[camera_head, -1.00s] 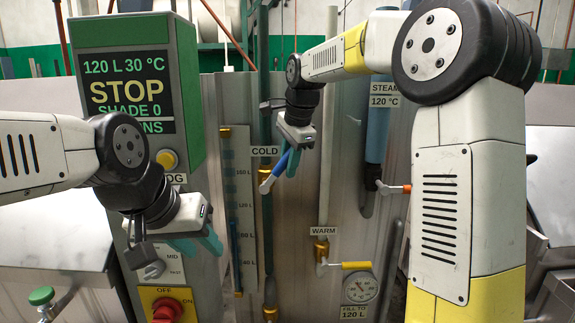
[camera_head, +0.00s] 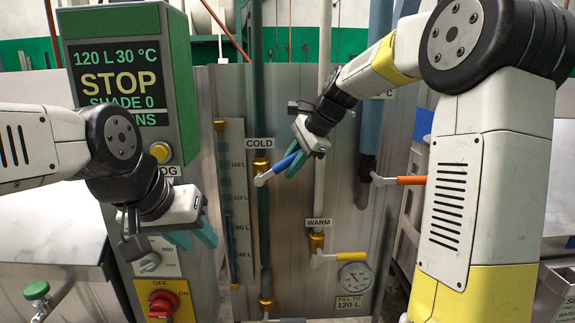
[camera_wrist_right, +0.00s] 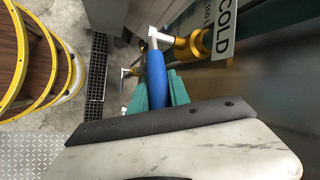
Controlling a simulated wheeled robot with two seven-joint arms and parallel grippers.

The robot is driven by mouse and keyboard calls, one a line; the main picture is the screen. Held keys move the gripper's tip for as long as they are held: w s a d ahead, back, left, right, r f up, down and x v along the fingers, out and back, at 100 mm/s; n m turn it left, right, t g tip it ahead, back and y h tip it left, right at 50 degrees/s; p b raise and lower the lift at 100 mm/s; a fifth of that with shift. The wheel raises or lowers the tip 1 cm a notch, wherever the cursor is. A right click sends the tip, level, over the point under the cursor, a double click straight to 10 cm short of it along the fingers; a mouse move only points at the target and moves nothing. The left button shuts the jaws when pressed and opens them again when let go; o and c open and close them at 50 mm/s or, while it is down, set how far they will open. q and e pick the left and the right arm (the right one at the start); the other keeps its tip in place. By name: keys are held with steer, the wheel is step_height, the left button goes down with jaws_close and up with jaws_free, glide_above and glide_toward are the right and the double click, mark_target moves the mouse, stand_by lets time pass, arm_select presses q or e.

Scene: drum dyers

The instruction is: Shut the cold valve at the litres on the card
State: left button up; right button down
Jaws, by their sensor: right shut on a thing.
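The cold valve (camera_head: 261,166) is brass, on a green pipe under the COLD label (camera_head: 259,143). Its blue lever handle (camera_head: 283,164) points right and slightly up. My right gripper (camera_head: 296,164) is shut on this handle; in the right wrist view the blue handle (camera_wrist_right: 155,75) lies between the teal fingers. The level gauge (camera_head: 237,180) has a blue column (camera_head: 231,245) whose top appears between the 80 and 120 marks. My left gripper (camera_head: 193,239) is open and empty before the control box.
The control box screen (camera_head: 120,86) reads 120 L 30 °C, STOP, SHADE 0. Below are a yellow button (camera_head: 160,152) and a red switch (camera_head: 161,305). The yellow warm lever (camera_head: 350,255) is lower right; the orange steam lever (camera_head: 411,180) is near my right arm.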

steer(key=c, duration=1.2)
jaws_free()
steer(key=shift+c, duration=0.2)
steer(key=shift+r, duration=0.1)
steer(key=v, duration=0.7)
steer(key=shift+s+d+r, duration=0.15)
steer(key=shift+d+r, duration=0.05)
